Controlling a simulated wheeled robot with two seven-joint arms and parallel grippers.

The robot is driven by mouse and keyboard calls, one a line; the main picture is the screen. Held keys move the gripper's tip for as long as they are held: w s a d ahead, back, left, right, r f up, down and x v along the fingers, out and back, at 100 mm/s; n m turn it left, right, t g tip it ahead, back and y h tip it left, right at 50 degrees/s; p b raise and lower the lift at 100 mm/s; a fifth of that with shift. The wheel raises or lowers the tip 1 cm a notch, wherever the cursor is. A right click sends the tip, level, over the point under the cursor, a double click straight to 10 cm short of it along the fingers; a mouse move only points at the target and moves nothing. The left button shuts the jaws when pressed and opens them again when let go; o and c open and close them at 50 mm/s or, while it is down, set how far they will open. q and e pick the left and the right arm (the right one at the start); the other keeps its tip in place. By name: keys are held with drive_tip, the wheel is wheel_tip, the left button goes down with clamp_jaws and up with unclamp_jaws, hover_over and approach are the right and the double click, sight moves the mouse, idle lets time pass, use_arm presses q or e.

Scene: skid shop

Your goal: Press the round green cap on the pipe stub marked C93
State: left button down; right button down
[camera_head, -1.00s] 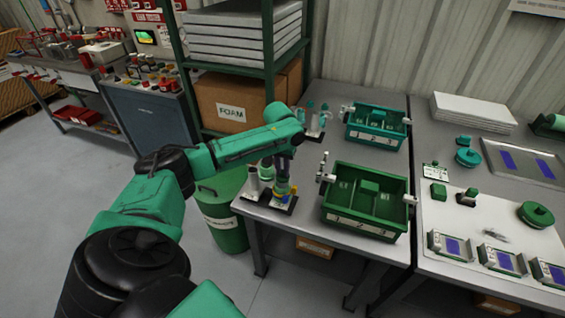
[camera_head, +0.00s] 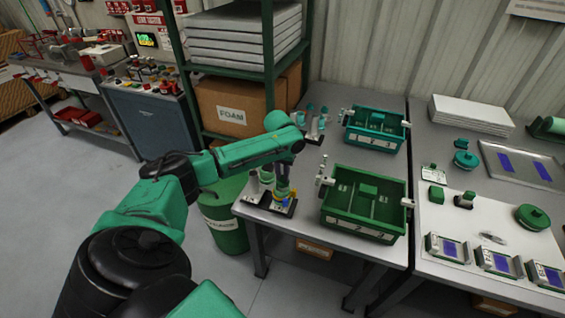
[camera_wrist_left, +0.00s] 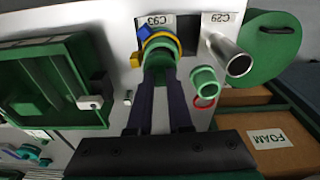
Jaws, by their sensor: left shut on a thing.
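My left gripper (camera_wrist_left: 160,82) is shut on the round green cap (camera_wrist_left: 160,60) in the left wrist view. The cap is in line with the stub place behind the label C93 (camera_wrist_left: 154,21). A yellow ring with blue and yellow pieces shows around the cap's far end. The cap and fingers hide the C93 stub, so I cannot tell how far the cap sits on it. In the head view my left gripper (camera_head: 282,178) points down over the dark stub base (camera_head: 283,208) at the table's left edge. My right gripper is not in view.
A bare metal stub (camera_wrist_left: 232,58) marked C29 stands close beside the cap. A small green piece with a red ring (camera_wrist_left: 205,82) is near the fingers. A green divided bin (camera_head: 362,226) stands to the right, and a green barrel (camera_head: 224,232) below left.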

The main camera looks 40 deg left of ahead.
use_arm(q)
drive_tip(key=shift+c, duration=1.8)
unclamp_jaws()
wheel_tip(320, 180, up, 8)
drive_tip(key=p, duration=0.9)
drive_tip(key=shift+r, duration=0.1)
clamp_jaws()
drive_tip(key=shift+f, duration=0.2)
